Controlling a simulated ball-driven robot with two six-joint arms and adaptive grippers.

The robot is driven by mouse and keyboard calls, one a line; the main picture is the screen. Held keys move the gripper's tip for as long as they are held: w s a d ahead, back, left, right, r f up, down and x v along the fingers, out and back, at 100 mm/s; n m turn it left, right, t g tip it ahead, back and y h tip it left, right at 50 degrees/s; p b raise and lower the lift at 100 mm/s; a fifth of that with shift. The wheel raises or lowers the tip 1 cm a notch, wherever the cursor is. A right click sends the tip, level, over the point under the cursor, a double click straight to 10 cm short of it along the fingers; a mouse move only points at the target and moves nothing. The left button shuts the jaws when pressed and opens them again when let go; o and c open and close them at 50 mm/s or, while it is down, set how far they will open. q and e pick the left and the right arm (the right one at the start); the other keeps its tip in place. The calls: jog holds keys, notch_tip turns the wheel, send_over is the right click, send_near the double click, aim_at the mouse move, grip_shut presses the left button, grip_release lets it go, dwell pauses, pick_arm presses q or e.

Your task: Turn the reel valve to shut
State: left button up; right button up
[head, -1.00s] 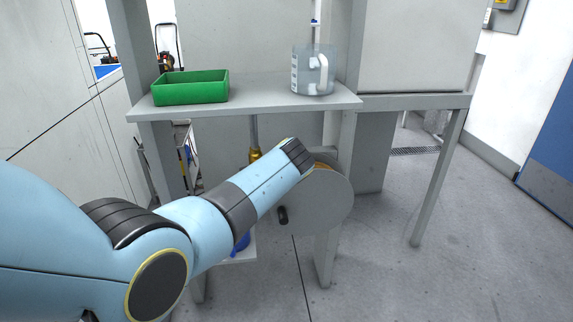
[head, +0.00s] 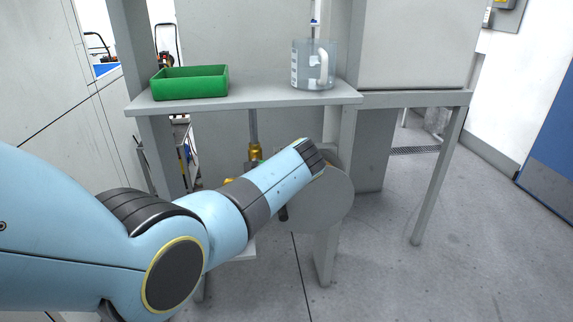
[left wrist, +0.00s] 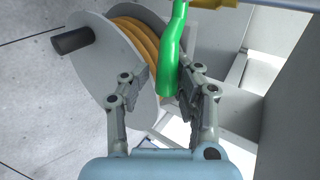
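The green valve lever (left wrist: 170,55) hangs down in the left wrist view from a yellow brass-like fitting (left wrist: 213,4) at the top edge. My left gripper (left wrist: 165,78) is open, with one finger on each side of the lever's lower part. The right-hand finger is close against the lever; a gap shows at the left-hand finger. A brass fitting (head: 255,152) on a vertical pipe shows just above the arm. My right gripper is in neither view.
A hose reel with a grey disc (head: 322,205) stands right beside the arm; it shows its orange hose (left wrist: 138,38) and black crank (left wrist: 73,40) in the wrist view. A shelf (head: 265,98) above holds a green tray (head: 190,90) and a clear jug (head: 303,75).

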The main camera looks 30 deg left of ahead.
pick_arm(q)
jog(key=o, duration=0.4)
jog(key=shift+s+d, duration=0.1)
jog(key=shift+d, duration=0.05)
jog(key=shift+o, duration=0.2)
jog(key=shift+r, duration=0.1)
jog(key=v, duration=0.7)
jog(key=shift+r, duration=0.1)
